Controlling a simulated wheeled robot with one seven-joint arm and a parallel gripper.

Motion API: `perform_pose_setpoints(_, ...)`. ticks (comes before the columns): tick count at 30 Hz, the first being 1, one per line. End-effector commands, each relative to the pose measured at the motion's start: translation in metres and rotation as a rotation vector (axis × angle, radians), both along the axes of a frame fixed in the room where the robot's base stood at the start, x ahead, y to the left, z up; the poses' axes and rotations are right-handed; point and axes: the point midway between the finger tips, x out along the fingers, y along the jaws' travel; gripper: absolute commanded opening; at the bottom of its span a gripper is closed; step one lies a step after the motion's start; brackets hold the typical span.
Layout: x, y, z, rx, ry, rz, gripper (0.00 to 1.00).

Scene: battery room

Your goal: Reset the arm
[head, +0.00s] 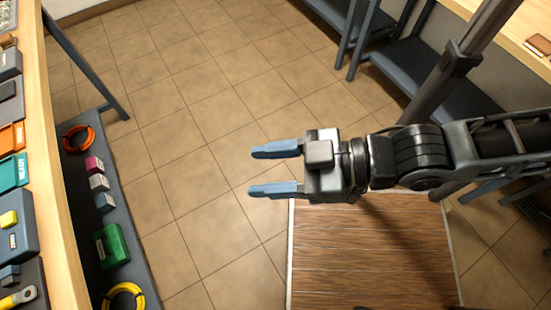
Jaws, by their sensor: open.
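My gripper (277,169) is in the middle of the head view. Its two blue fingers point left and stand apart, with nothing between them. My arm comes in from the right edge, stretched roughly level. The gripper hangs above the tiled floor, next to the upper left corner of a brown wood-grain surface (370,270) with a pale edge. No object touches the fingers.
A workbench (62,200) along the left holds several boxes and tools. Its lower shelf (128,283) carries an orange cable coil (78,138), a green box (112,246) and a yellow coil (124,297). Another bench (490,30) stands upper right. Tiled floor (190,110) between is clear.

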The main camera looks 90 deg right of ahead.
Motion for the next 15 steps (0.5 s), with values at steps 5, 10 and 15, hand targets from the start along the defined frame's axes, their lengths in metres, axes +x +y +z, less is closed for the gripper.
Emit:
perform_pose_setpoints(5, -0.019, -0.001, 0.014, 0.003, -0.007, -0.016, 0.55)
perform_pose_setpoints(10, -0.021, -0.001, 0.016, 0.003, -0.010, -0.019, 0.55)
perform_pose_setpoints(15, -0.020, -0.001, 0.016, 0.003, -0.009, -0.018, 0.55)
